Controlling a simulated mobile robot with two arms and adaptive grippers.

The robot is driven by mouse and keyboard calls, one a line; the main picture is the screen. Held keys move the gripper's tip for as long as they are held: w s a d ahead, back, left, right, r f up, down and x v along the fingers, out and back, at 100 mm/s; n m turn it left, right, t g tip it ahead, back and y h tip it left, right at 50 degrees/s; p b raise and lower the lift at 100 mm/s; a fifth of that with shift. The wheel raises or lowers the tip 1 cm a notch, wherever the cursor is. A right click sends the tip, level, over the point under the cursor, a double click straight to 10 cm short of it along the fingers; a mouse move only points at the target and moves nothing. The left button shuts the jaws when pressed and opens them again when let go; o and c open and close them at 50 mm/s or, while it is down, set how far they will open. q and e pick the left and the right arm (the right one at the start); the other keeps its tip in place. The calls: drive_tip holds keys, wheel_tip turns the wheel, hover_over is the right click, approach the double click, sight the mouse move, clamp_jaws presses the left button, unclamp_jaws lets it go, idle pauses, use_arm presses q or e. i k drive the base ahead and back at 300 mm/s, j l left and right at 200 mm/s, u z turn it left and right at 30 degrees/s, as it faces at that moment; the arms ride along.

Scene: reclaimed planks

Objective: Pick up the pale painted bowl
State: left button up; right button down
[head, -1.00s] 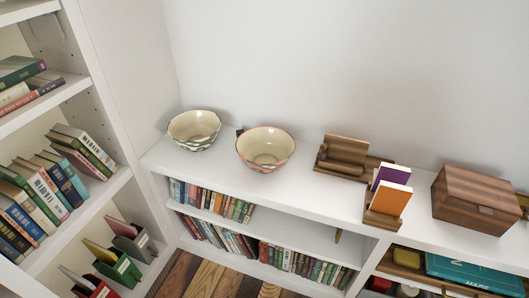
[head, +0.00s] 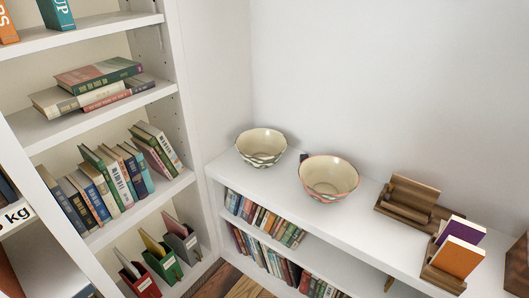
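Two pale painted bowls stand upright, side by side, on the white shelf top in the head view. The left bowl (head: 261,147) is cream with a dark greenish pattern on its outside. It stands near the corner by the tall bookcase. The right bowl (head: 328,179) is cream with a reddish rim and a patterned outside, a little nearer to me. A small dark thing shows at its left rim, too small to make out. Both bowls look empty. Neither of my grippers is in view.
The white low shelf (head: 365,225) has clear room in front of the bowls. Wooden holders (head: 408,199) and an orange book (head: 458,257) stand to the right. A tall white bookcase (head: 172,60) rises at the left, with books and file boxes (head: 160,257).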

sight(260, 148)
drive_tip(key=i+l, duration=0.25)
drive_tip(key=i, duration=0.15)
drive_tip(key=i+l, duration=0.25)
drive_tip(key=i, duration=0.15)
